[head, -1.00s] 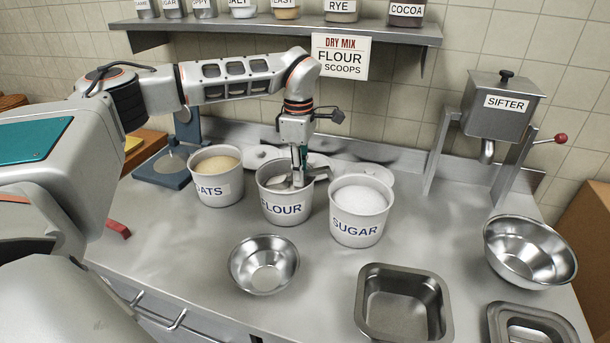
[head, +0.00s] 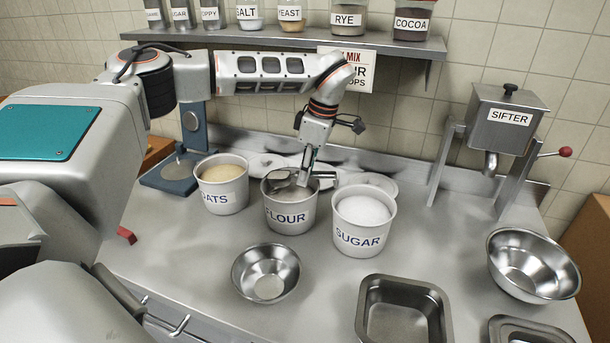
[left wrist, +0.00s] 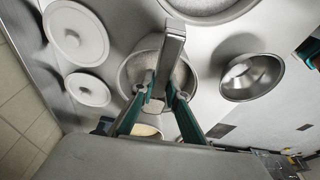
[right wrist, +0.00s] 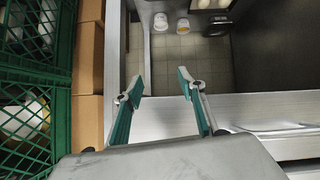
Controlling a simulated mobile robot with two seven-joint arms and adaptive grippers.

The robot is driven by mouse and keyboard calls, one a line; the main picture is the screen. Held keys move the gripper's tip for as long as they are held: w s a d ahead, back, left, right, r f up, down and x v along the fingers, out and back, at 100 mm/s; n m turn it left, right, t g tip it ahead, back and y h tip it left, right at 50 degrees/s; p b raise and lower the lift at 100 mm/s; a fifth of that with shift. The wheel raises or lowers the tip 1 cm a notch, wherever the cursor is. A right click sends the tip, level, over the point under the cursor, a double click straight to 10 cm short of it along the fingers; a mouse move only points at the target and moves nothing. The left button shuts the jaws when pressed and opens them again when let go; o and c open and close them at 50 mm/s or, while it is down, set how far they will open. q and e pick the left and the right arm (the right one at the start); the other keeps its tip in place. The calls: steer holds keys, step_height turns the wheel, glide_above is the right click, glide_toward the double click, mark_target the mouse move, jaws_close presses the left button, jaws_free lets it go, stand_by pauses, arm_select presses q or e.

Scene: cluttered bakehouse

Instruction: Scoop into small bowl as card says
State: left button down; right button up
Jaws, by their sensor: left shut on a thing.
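The flour bin (head: 290,216) stands between the oats bin (head: 221,200) and the sugar bin (head: 360,238). My left gripper (head: 308,178) is over the flour bin's mouth, shut on a metal scoop (head: 286,182). The scoop's grey metal (left wrist: 173,45) shows between the fingers in the left wrist view; whether it holds flour cannot be told. My right gripper (right wrist: 162,85) is open and empty.
A large steel bowl (head: 520,268), a square pan (head: 402,315) and a sifter (head: 500,125) are on the right. Pale lids (head: 372,183) lie behind the bins. A blue scale (head: 180,170) stands back left. The counter around the small bowl is clear.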

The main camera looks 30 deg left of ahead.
arm_select(q)
steer(key=shift+d+r+p, duration=0.1)
steer(key=shift+r+p, duration=0.2)
steer(key=shift+r, duration=0.3)
steer(key=shift+r+y, duration=0.7)
steer(key=shift+y, duration=0.3)
steer(key=shift+g, duration=0.3)
steer(key=shift+d, duration=0.1)
